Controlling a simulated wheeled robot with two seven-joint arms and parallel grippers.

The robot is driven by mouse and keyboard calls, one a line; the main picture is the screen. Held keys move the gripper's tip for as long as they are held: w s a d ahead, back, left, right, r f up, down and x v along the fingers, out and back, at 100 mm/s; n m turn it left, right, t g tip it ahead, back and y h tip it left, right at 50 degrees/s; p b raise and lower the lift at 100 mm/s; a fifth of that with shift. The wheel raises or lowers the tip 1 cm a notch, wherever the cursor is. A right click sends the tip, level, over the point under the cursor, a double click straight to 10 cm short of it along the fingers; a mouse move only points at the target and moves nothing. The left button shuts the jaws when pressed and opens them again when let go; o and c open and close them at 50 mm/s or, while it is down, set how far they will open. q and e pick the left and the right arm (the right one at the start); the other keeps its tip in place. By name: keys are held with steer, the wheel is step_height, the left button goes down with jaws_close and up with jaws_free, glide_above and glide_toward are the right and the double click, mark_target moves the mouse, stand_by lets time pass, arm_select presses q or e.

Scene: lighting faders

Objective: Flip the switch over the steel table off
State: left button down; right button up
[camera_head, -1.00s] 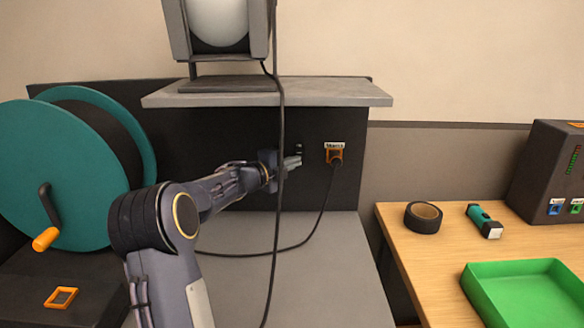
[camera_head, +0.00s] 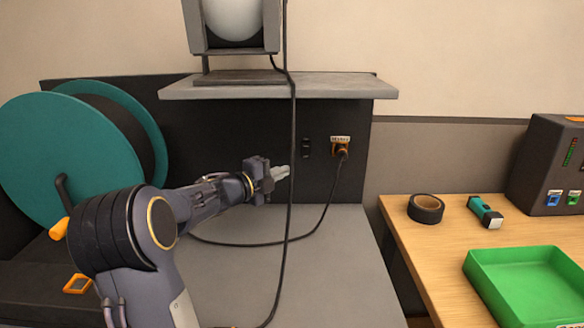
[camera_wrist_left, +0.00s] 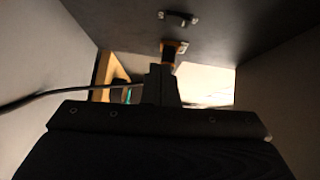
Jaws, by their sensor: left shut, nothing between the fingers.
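The switch (camera_head: 306,148) is a small dark piece on the black back panel above the grey steel table (camera_head: 300,285). It also shows in the left wrist view (camera_wrist_left: 179,18) near the top, but its rocker position is too small to tell. My left gripper (camera_head: 282,172) is shut and empty, to the left of the switch and a little lower, apart from it in the picture. In the left wrist view its dark fingers (camera_wrist_left: 161,85) point toward the panel. My right gripper is in neither view.
A black cable (camera_head: 292,120) hangs in front of the panel, close to my left fingertips. An orange socket (camera_head: 340,147) with a plug sits right of the switch. A shelf (camera_head: 280,90) juts out above. A teal reel (camera_head: 40,160) stands left; a wooden table (camera_head: 430,240) is right.

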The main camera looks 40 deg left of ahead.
arm_select(q)
steer(key=shift+s+a+f, duration=0.1)
steer(key=shift+s+f, duration=0.05)
steer(key=shift+s, duration=1.25)
